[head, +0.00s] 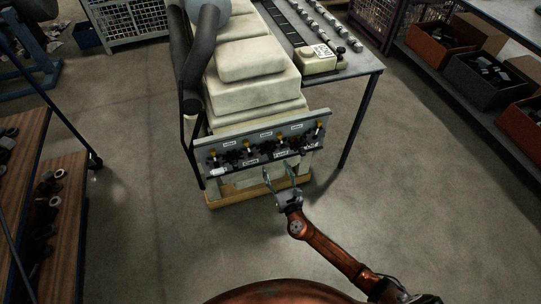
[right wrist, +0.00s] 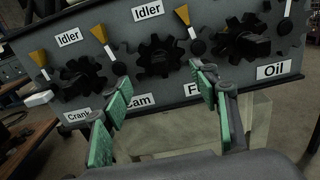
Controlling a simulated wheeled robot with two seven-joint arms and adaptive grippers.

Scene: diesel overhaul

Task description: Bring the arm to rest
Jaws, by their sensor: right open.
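My right arm (head: 335,255) reaches forward from the lower right in the head view. Its gripper (head: 281,182) is in front of the lower edge of the gear panel (head: 262,143). In the right wrist view the gripper (right wrist: 160,100) has its two green-padded fingers spread apart with nothing between them. The panel (right wrist: 210,85) behind them carries black gears and labels reading Idler, Cam, Crank and Oil. Part of another label is hidden by a finger. My left gripper is not in view.
The panel is on a pale engine block (head: 255,60) on a wooden base (head: 228,199). A metal table (head: 352,68) stands at its right. Shelves (head: 30,160) are at the left and bins (head: 440,45) at the right. Floor (head: 410,170) right of the arm is clear.

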